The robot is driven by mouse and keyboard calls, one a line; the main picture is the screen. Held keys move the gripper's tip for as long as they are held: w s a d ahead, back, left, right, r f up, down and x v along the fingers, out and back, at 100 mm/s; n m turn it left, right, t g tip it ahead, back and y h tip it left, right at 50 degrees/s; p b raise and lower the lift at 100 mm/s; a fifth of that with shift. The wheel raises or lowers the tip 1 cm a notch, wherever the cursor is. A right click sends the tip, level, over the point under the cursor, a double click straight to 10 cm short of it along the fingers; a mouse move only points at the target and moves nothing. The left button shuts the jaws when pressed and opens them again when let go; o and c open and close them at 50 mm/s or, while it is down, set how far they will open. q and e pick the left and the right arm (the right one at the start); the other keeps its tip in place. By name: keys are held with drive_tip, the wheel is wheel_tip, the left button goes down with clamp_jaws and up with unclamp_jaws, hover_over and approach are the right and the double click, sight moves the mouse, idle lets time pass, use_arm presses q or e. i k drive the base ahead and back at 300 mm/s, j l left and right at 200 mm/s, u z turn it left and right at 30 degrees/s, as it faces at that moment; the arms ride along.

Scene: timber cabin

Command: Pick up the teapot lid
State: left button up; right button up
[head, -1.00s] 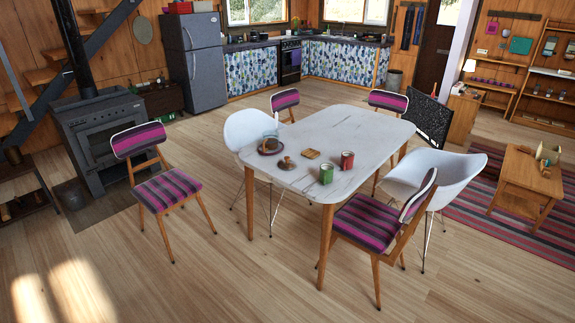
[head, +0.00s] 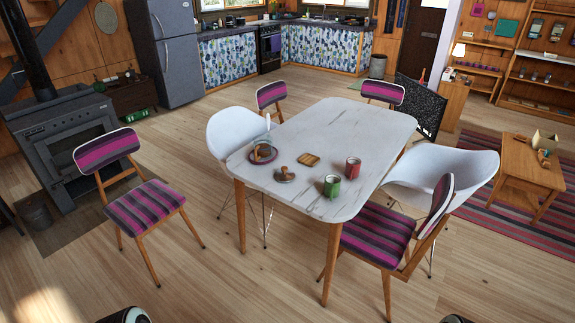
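A small brown, knobbed round piece (head: 285,175) lies on the white marble-look table (head: 335,128), near its front left edge. It looks like the teapot lid, but it is too small to be sure. Just behind and left of it is a dark reddish plate (head: 256,159) with a small vessel on it that I cannot make out clearly. Rounded black-and-white parts of my arms show at the bottom edge. Neither gripper's fingers are in view, and nothing of mine is near the table top.
A green mug (head: 332,187), a red mug (head: 353,167) and a wooden coaster (head: 309,159) stand right of the brown piece. Striped chairs (head: 145,209) and white armchairs (head: 437,178) surround the table. A stove (head: 70,140) is at left. The floor in front is clear.

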sight(284, 175)
drive_tip(key=i+j+z, duration=0.3)
drive_tip(key=i+j, duration=0.65)
